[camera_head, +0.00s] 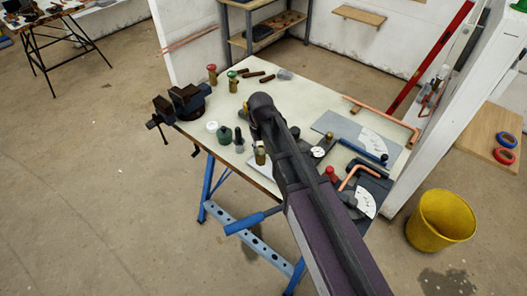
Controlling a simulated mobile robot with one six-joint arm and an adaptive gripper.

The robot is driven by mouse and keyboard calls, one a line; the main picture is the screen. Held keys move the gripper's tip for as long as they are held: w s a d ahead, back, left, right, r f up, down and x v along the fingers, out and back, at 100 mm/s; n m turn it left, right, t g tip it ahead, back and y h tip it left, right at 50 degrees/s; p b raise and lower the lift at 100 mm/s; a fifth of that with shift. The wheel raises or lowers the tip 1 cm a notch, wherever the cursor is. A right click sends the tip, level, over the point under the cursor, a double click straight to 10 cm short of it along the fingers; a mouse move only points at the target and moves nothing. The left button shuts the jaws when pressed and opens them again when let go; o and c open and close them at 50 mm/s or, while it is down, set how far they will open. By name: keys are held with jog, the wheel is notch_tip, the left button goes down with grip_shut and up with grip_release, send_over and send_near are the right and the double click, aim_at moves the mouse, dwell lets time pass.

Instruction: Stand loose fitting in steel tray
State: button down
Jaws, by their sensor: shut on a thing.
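My gripper (258,143) shows small and dark just left of my arm, over the front part of the pale workbench. It is shut on a brass-coloured fitting (260,157), which looks upright; I cannot tell whether its lower end touches the bench. Part of the gripper and the bench behind it are hidden by my arm.
A vise (186,101) is at the bench's left corner. A green bottle (225,134) stands left of my gripper. Copper pipe (385,115) and blue-handled tools (362,151) crowd the right side. A yellow bucket (441,220) stands on the floor. The bench's middle left is fairly clear.

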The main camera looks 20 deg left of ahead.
aim_at(262, 151)
jog(key=shift+w, duration=0.3)
jog(key=shift+w, duration=0.4)
jog(key=shift+w+f+b, duration=0.15)
jog(key=shift+f+b, duration=0.8)
jog(key=shift+w+f+b, duration=0.1)
jog(key=shift+f+b, duration=0.8)
